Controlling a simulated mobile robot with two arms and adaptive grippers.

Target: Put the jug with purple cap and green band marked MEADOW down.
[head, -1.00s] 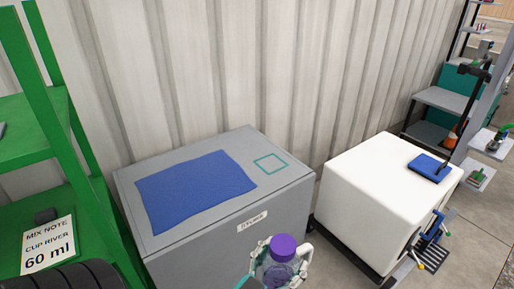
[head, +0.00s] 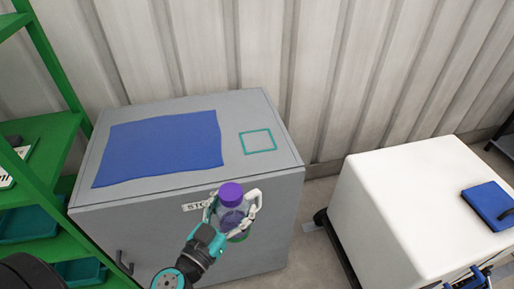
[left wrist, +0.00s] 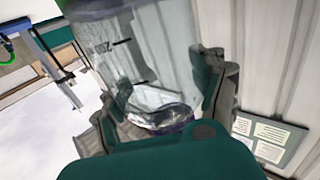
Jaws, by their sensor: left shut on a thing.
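The jug (head: 231,212) is clear with a purple cap and stands upright in my left gripper (head: 234,216). A trace of green shows low on it; no MEADOW marking is readable. The gripper is shut around the jug's body, in front of the grey cabinet and near its front top edge. In the left wrist view the clear jug (left wrist: 150,60) with a volume mark sits between the fingers (left wrist: 165,110). The grey cabinet (head: 190,106) has a blue cloth (head: 160,148) and a teal square outline (head: 257,141) on its top. My right gripper is not in view.
A green shelf rack (head: 55,135) with teal bins stands at the left. A white block-shaped unit (head: 400,200) with a blue pad (head: 488,205) on it stands at the right. A floor gap separates it from the cabinet. The cabinet top around the outline is bare.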

